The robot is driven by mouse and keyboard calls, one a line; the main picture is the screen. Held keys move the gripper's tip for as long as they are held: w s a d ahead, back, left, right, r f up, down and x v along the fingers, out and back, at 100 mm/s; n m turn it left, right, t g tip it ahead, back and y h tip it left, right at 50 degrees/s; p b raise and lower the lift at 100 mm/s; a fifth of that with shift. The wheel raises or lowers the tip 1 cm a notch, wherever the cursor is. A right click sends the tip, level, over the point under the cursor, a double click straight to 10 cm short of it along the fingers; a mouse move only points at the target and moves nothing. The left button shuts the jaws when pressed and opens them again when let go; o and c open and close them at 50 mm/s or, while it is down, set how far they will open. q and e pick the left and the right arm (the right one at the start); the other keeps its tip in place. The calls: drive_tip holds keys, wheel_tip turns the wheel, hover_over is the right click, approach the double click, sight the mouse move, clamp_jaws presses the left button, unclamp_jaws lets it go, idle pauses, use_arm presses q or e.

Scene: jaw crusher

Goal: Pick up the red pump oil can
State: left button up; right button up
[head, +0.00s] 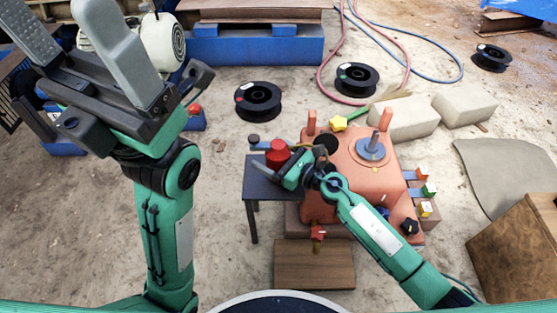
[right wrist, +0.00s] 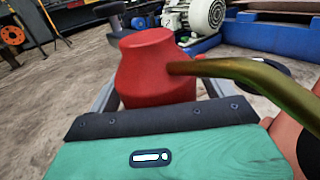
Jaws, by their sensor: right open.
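The red pump oil can (head: 278,152) stands upright on a small dark table (head: 262,190) in the head view. In the right wrist view the red can (right wrist: 152,62) fills the middle, with its brass spout (right wrist: 245,72) running off to the right. My right gripper (head: 274,166) is open at the can, with a grey finger on each side of it in the right wrist view. The can's lower part is hidden by the gripper body. My left gripper (head: 62,32) is raised at the upper left, its two grey fingers apart and empty.
An orange machine (head: 345,192) stands right beside the table, with coloured tagged parts at its right side. A wooden box (head: 314,264) lies in front. Black spools (head: 258,100) and hoses (head: 415,62) lie on the floor behind. Floor left of the table is clear.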

drive_tip(key=c, duration=1.3)
drive_tip(key=shift+o, duration=0.2)
drive_tip(key=shift+r, duration=0.15)
